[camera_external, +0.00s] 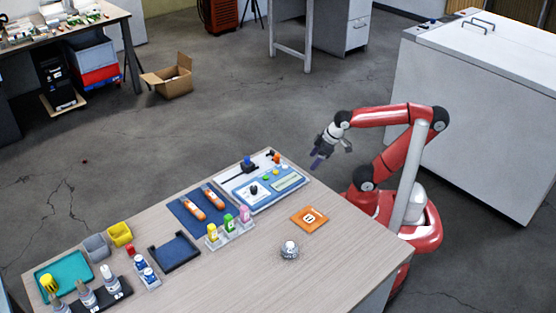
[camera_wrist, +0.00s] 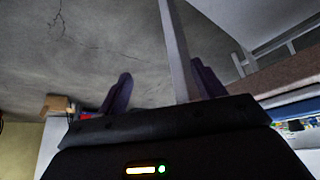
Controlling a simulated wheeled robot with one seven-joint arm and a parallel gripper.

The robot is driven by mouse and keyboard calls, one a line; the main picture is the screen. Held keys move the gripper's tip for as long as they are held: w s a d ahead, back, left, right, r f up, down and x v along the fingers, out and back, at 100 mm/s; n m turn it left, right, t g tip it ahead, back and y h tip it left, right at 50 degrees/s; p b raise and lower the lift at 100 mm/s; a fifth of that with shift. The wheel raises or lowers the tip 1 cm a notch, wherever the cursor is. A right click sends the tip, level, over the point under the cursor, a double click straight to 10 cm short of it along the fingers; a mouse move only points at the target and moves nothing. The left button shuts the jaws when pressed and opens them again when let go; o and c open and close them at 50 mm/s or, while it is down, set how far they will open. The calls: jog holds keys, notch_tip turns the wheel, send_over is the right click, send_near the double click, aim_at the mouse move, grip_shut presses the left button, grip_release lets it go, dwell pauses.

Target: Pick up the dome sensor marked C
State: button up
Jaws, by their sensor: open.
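A small silvery dome-shaped object (camera_external: 289,250) with a white top stands on the light wood table near its front right part. It may be a dome sensor, but I cannot read a letter on it. No mark C is legible anywhere. My gripper (camera_external: 318,161) is up in the air beyond the table's right back edge, well apart from the domed object. In the wrist view its two dark purple fingers (camera_wrist: 161,70) stand wide apart with nothing held between them. The wrist view shows mostly floor and no dome sensor.
An orange marked tile (camera_external: 309,217) lies beside the domed object. A panel with knobs (camera_external: 290,183), a blue mat with orange tools (camera_external: 190,219), a bottle rack (camera_external: 232,236), a dark tray (camera_external: 173,252) and a teal tray (camera_external: 64,287) fill the table's back and left.

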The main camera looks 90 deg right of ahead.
notch_tip(320, 180, up, 18)
jog(key=w+a+r+n, duration=0.3)
jog(key=w+a, duration=0.3)
jog(key=a, duration=0.2)
jog(key=n+g+y, duration=0.3)
jog(key=n+y, duration=0.1)
jog(key=n, duration=0.4)
send_over(290, 244)
jog(key=s+d, duration=0.2)
notch_tip(290, 244, down, 8)
jog(key=x, duration=0.3)
jog(key=b+x, duration=0.1)
jog(key=x, duration=0.3)
jog(key=shift+w+d+f, duration=0.15)
jog(key=shift+w+f, duration=0.05)
jog(key=shift+f, duration=0.1)
jog(key=c, duration=1.1)
